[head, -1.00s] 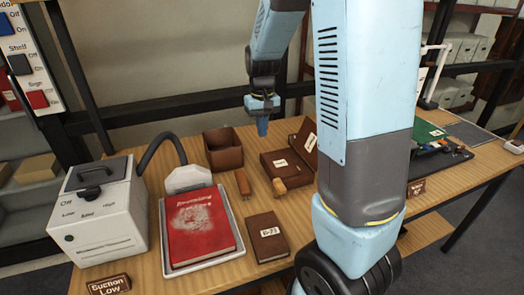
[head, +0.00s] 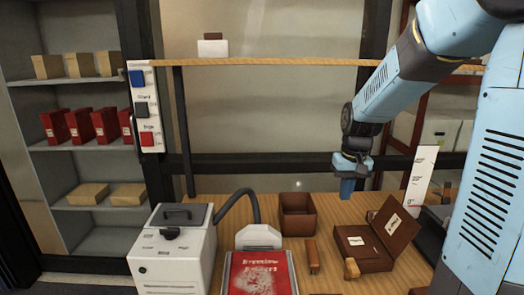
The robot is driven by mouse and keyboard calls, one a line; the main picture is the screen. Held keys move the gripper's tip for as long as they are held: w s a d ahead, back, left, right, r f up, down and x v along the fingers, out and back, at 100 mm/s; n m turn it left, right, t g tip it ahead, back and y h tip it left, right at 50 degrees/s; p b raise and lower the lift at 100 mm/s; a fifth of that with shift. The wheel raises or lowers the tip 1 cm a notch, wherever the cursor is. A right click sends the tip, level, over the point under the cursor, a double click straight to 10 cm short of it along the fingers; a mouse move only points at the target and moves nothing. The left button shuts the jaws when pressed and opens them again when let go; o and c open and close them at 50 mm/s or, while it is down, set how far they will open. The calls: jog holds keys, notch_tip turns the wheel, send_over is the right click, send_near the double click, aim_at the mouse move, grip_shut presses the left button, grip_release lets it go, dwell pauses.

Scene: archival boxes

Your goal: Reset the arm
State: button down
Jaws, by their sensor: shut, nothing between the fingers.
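My gripper (head: 347,188) hangs at the end of my blue arm, pointing down above the back of the wooden table (head: 212,212). It is shut and empty. It is to the right of the open brown box (head: 298,215) and above and left of the brown box with its lid raised (head: 366,246). It appears clear of both.
A white suction machine (head: 178,255) with a black hose stands at left. A red book (head: 260,275) lies before its nozzle (head: 258,237). Two small brown-handled items (head: 312,256) lie nearby. A switch panel (head: 143,106) hangs beside a wooden shelf (head: 290,62). Left shelving holds red boxes (head: 80,125).

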jog(key=s+r+t, duration=0.2)
jog(key=s+r, duration=0.3)
jog(key=s, duration=0.5)
jog(key=s+a+r+t, duration=0.1)
jog(key=s+r+t, duration=0.1)
jog(key=s+r, duration=0.4)
jog(key=s, duration=0.4)
jog(key=shift+a+r+t, duration=0.15)
jog(key=shift+a+t, duration=0.15)
jog(key=shift+t, duration=0.1)
jog(key=shift+s, duration=0.1)
dwell(0.6)
